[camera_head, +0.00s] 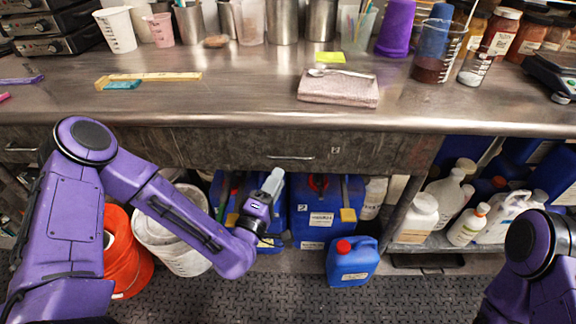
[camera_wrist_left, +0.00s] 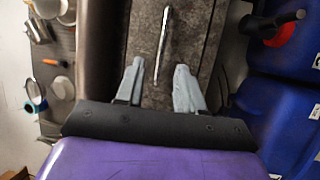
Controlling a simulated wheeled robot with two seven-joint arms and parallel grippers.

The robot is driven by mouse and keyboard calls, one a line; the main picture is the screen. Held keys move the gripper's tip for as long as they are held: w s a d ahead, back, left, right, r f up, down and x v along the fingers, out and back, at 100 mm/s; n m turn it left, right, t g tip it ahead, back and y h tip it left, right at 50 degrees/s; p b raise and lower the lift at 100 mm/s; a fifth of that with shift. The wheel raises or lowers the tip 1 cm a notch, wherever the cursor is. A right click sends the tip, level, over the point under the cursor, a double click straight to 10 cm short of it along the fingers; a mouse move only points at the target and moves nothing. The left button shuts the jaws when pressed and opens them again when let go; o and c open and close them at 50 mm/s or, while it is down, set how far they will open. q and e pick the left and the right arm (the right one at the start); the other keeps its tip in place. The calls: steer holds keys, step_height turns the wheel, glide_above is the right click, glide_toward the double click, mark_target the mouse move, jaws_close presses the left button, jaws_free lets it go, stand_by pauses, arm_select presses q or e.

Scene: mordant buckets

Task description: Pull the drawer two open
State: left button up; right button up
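Blue containers (camera_head: 318,200) stand on the shelf below the drawer. A blue jug (camera_head: 352,262) with a red cap is on the floor. White (camera_head: 175,240) and orange (camera_head: 125,255) buckets stand at lower left, behind my arm. A folded cloth (camera_head: 338,90) lies on the counter.

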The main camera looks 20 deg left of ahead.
mark_target(288, 162)
arm_select(q)
steer(key=x, duration=0.7)
steer(key=shift+w+p, duration=0.2)
steer(key=shift+p, duration=0.15)
jaws_close()
